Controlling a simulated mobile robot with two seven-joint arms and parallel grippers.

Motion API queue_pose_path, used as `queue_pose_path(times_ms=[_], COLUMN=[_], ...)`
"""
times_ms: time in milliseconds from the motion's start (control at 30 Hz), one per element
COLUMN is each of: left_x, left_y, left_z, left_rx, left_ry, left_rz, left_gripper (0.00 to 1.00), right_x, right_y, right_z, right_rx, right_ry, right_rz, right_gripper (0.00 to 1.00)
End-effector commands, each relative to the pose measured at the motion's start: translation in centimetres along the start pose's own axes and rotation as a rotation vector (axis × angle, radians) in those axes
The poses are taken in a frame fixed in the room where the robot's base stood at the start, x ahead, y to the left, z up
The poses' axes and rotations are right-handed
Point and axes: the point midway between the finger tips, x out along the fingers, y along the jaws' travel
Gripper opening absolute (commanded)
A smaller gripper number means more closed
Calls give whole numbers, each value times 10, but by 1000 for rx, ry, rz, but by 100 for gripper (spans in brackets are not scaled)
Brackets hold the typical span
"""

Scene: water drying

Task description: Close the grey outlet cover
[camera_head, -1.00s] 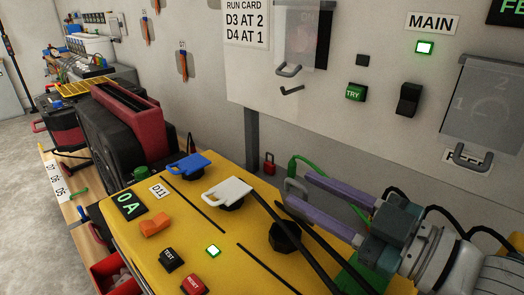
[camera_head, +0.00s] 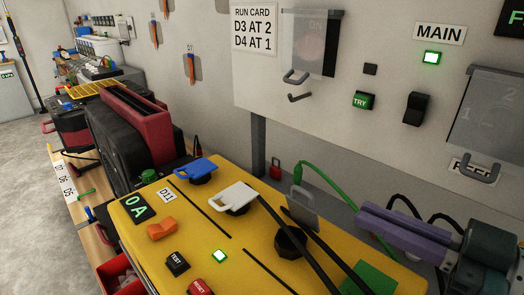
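The grey outlet cover (camera_head: 303,207) is a small flap with a loop handle on top. It stands raised, close to upright, behind the black outlet (camera_head: 289,242) on the yellow unit (camera_head: 225,275). Black cables cross near that outlet. My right gripper (camera_head: 362,215), with purple fingers, is to the right of the cover and apart from it. Nothing shows held in it. Its fingers overlap in this view, so their gap cannot be judged. My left gripper is not in view.
A white cover (camera_head: 235,197) and a blue cover (camera_head: 195,168) lie flat over outlets to the left. A green cable (camera_head: 322,176) runs behind the grey cover. An orange switch (camera_head: 162,229), TEST button (camera_head: 177,263) and RESET button (camera_head: 200,288) are on the unit's top.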

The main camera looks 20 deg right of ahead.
Motion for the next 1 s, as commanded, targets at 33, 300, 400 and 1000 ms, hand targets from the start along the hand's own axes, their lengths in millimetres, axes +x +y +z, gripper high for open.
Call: queue_pose_path(times_ms=[33,300,400,1000], left_x=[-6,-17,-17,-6], left_y=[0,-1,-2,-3], left_z=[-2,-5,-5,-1], left_rx=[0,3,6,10], left_ry=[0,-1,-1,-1], left_rz=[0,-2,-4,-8], left_gripper=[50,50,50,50], right_x=[-4,-15,-16,62], right_y=[5,19,20,11], right_z=[-8,-25,-27,-18], right_rx=[105,645,731,756], right_ry=[-25,-141,-160,-160], right_rz=[-23,-68,-68,-68], right_gripper=[2,0,0,0])
